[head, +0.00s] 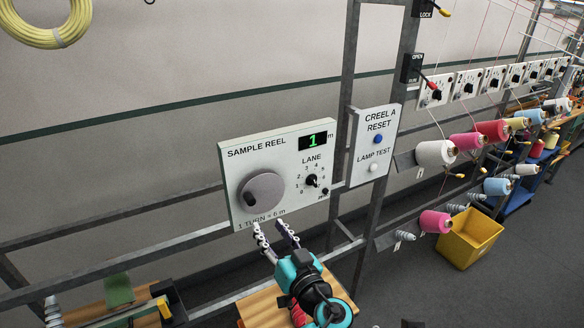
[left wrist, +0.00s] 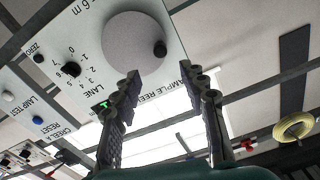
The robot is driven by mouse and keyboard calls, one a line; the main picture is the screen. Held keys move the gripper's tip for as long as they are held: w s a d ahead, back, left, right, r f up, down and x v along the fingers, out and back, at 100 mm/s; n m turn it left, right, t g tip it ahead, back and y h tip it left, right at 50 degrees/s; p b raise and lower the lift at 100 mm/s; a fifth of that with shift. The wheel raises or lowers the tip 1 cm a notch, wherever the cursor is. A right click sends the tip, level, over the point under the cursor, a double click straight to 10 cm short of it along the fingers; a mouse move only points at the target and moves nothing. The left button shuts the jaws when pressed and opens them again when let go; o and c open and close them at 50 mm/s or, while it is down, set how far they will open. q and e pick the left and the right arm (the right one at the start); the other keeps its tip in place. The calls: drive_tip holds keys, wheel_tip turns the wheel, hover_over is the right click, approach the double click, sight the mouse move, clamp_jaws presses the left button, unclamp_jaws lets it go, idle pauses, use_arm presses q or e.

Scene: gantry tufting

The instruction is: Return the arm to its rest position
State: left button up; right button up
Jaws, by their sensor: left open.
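My left gripper (head: 274,238) is open and empty just in front of the lower edge of the sample reel panel (head: 290,152). The left wrist view also shows the gripper (left wrist: 163,90), with its two fingers apart and nothing between them. The panel carries a round grey reel disc (head: 262,190) with a dark knob, a lane dial (head: 312,180) and a green display (head: 313,140) reading 1. In the left wrist view the disc (left wrist: 135,45) appears beyond the fingertips, with a visible gap to them. My right gripper is not in view.
The Creel A reset panel (head: 375,145) stands to the right of the reel panel, on a metal frame. Yarn cones (head: 436,153) stick out on the right. A yellow bin (head: 468,238) stands on the floor. A wooden surface (head: 262,305) lies below my gripper.

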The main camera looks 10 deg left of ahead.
use_arm(q)
drive_tip(key=s+a+f+m+g+h+b, duration=0.1)
drive_tip(key=s+a+f+g+b, duration=0.2)
drive_tip(key=f, duration=0.4)
drive_tip(key=s+a+f+g+h+b, duration=0.1)
drive_tip(key=s+a+f+h+b, duration=0.1)
drive_tip(key=a+f+b, duration=0.3)
drive_tip(key=s+a+f+m+g+h+b, duration=0.1)
drive_tip(key=s+a+f+g+b, duration=0.15)
drive_tip(key=f, duration=0.55)
drive_tip(key=s+d+f+m+g+h+b, duration=0.1)
drive_tip(key=s+d+f+h+b, duration=0.2)
drive_tip(key=s+f+h+b, duration=0.3)
wheel_tip(320, 180, down, 4)
drive_tip(key=shift+s+f+m+b, duration=0.2)
drive_tip(key=shift+s+m+b, duration=0.25)
drive_tip(key=shift+s, duration=0.5)
